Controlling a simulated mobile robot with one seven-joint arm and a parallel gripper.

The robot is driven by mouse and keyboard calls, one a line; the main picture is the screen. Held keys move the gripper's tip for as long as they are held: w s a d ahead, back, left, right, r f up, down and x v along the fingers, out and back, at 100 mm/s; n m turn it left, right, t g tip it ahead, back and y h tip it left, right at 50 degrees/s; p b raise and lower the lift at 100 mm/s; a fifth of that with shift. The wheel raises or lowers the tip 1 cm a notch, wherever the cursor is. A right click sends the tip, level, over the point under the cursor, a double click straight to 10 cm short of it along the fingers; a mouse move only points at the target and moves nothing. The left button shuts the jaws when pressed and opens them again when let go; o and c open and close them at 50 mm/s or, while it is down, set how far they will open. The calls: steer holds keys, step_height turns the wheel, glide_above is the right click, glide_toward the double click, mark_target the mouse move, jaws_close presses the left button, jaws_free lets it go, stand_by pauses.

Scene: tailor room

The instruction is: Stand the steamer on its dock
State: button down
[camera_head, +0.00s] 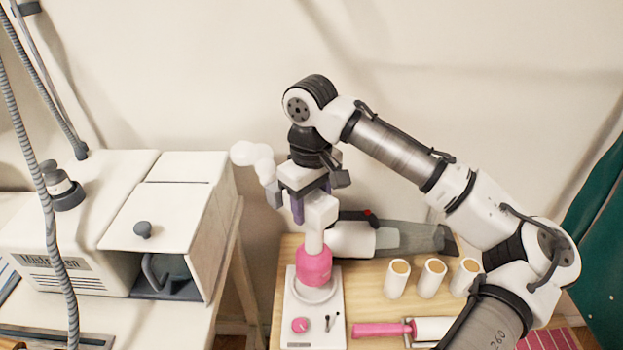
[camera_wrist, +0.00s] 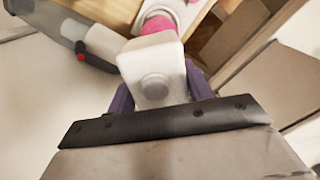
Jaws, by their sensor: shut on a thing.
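The steamer has a white head and neck over a rounded pink body (camera_head: 313,266). It is upright in the head view, with its pink end at the round ring of the white dock (camera_head: 301,325). I cannot tell whether it is fully seated or just above the ring. My gripper (camera_head: 298,207) is shut on the steamer's white upper part. In the wrist view my purple fingers (camera_wrist: 160,98) flank the steamer's white block (camera_wrist: 152,62); its pink part shows beyond. The dock has a pink knob and small dark levers on its front.
A grey-and-white handheld vacuum (camera_head: 405,240) lies close behind the dock. Several white rolls, including one nearby (camera_head: 397,281), stand on the wooden table (camera_head: 365,302) to the right. A pink-handled roller (camera_head: 380,330) lies in front. A white machine (camera_head: 165,215) stands left, across a gap.

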steer(key=shift+f, duration=2.2)
steer(key=shift+f, duration=0.1)
steer(key=c, duration=0.6)
jaws_free()
step_height(320, 180, up, 12)
steer(key=shift+r+b, duration=0.1)
steer(key=shift+b, duration=0.5)
